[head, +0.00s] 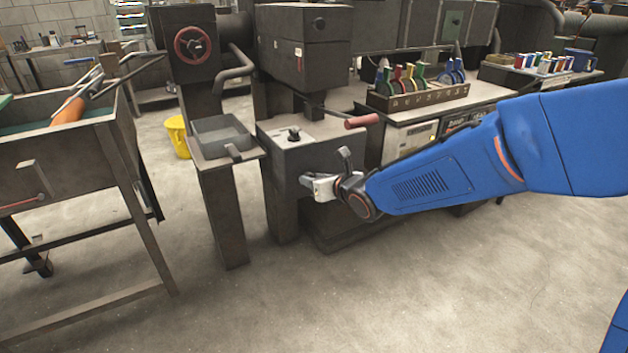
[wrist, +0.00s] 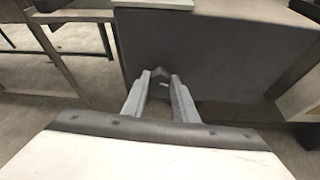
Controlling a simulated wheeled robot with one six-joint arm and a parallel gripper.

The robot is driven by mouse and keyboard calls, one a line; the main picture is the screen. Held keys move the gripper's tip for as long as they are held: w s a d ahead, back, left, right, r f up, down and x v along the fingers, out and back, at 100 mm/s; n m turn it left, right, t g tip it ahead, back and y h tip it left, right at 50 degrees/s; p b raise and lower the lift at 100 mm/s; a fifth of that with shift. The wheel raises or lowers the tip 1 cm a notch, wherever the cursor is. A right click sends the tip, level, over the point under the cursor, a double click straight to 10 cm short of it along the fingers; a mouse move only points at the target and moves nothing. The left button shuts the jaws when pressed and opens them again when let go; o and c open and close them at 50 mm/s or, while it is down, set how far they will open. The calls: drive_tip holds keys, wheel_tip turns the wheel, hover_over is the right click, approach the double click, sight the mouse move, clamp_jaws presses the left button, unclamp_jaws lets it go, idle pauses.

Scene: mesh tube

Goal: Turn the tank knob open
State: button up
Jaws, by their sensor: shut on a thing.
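The dark grey tank (head: 281,158) stands in the middle of the head view, and its front face (wrist: 215,55) fills much of the wrist view. A small grey knob (wrist: 160,72) sticks out from that face, between my fingertips. My gripper (wrist: 160,84) is shut on this knob. In the head view my gripper (head: 306,184) reaches the tank's front from the right and hides the knob. How far the knob is turned cannot be told.
A black knob (head: 294,134) sits on the tank's top, with a red handle (head: 361,121) above its right side. A grey tray (head: 220,136) stands to the left. A workbench (head: 425,107) with coloured tools is behind my arm. The floor in front is clear.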

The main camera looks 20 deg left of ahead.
drive_tip(key=shift+n+h, duration=0.3)
idle(0.4)
drive_tip(key=o, duration=1)
drive_tip(key=shift+o, duration=0.2)
drive_tip(key=v, duration=1.7)
drive_tip(key=shift+s, duration=0.25)
drive_tip(key=shift+f, duration=0.15)
